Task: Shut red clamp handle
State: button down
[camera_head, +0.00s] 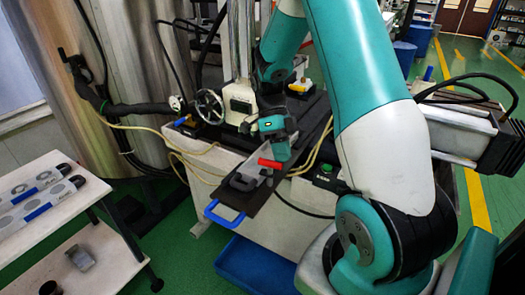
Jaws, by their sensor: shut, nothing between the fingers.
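The red clamp handle (270,163) sticks out over a grey metal mould or clamp body (246,181). This lies on a dark board (262,196) with a blue handle (222,216) at its near left end. My gripper (283,153) is at the end of the teal wrist, just above and beside the red handle, small in the picture. It is shut with nothing held. I cannot tell whether its fingers touch the handle. The wrist partly hides the far side of the clamp.
A machine with a handwheel (209,106) and white column stands behind the board. Cream hoses hang on both sides. A table (37,228) with blue-handled plates is at left. A blue bin (257,264) sits on the green floor below.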

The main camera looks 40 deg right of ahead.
jog(key=w+d+r, duration=0.6)
jog(key=r, duration=0.3)
jog(key=shift+w+p, duration=0.2)
jog(key=shift+p, duration=0.25)
jog(key=shift+d, duration=0.1)
jog(key=s+a+r+n+t+h, duration=0.1)
jog(key=s+a+r+n+t, duration=0.1)
jog(key=a+n, duration=0.85)
jog(key=s+a+r+n+t+h, duration=0.1)
jog(key=s+a+r+n+t, duration=0.15)
jog(key=a+n, duration=0.75)
jog(key=s+a+r+n+t+y, duration=0.1)
jog(key=s+a+n+y, duration=0.2)
jog(key=s+a+n, duration=1)
jog(key=n, duration=0.4)
jog(key=shift+s+a+n+t+y, duration=0.2)
jog(key=shift+n+t+y, duration=0.1)
jog(key=shift+n+t, duration=0.05)
